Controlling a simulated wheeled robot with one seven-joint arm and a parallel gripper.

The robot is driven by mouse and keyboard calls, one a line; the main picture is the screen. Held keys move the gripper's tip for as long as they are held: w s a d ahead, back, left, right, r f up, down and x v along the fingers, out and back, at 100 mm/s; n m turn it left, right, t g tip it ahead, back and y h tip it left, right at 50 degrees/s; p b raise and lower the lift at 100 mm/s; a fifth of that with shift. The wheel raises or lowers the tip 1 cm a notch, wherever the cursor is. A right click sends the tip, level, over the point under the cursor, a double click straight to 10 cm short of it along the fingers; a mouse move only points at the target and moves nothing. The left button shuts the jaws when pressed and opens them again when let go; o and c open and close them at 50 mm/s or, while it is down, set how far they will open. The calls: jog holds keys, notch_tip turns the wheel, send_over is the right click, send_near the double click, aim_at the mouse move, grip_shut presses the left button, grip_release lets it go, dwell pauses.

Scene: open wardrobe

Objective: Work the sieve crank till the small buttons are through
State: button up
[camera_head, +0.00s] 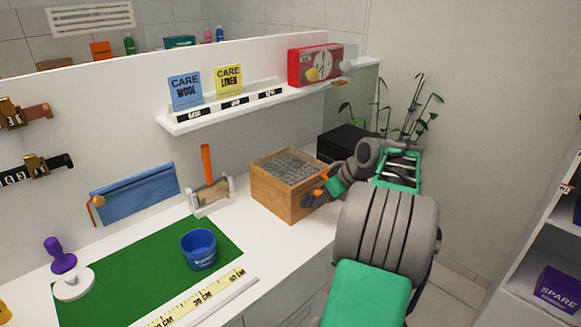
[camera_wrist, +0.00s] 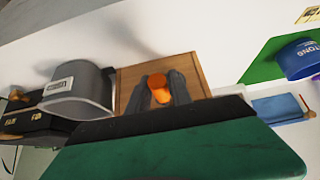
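The sieve is a wooden box (camera_head: 276,198) on the white counter, filled to near its top with small grey pieces (camera_head: 288,167). Single buttons are too small to tell apart. In the wrist view the box's plain wooden side (camera_wrist: 185,68) faces me. An orange crank handle (camera_wrist: 160,88) stands out in front of that side. My gripper (camera_wrist: 157,92) has its two dark fingers close on either side of the handle, which fills the gap between them. In the head view my gripper (camera_head: 322,192) is at the box's right side, and my arm hides part of it.
A grey tub with a white label (camera_wrist: 80,90) stands beside the box. A black box (camera_head: 345,140) is behind. A blue cup (camera_head: 198,248) stands on the green mat (camera_head: 130,285) to the left. A shelf (camera_head: 220,116) with cards and a red timer box (camera_head: 315,66) hangs above.

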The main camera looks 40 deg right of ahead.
jog(key=a+b, duration=0.2)
jog(key=a, duration=0.2)
jog(key=shift+s+a+f, duration=0.1)
jog(key=shift+a+f, duration=0.05)
jog(key=shift+a, duration=0.1)
jog(key=shift+a+r, duration=0.2)
jog(key=shift+d+r, duration=0.1)
jog(key=shift+d, duration=0.05)
jog(key=o, duration=0.3)
jog(key=d+p, duration=0.2)
jog(key=d, duration=0.1)
jog(key=shift+d, duration=0.4)
jog(key=shift+d+p, duration=0.3)
jog(key=shift+d, duration=0.15)
jog(key=c, duration=0.3)
jog(key=shift+a, duration=0.1)
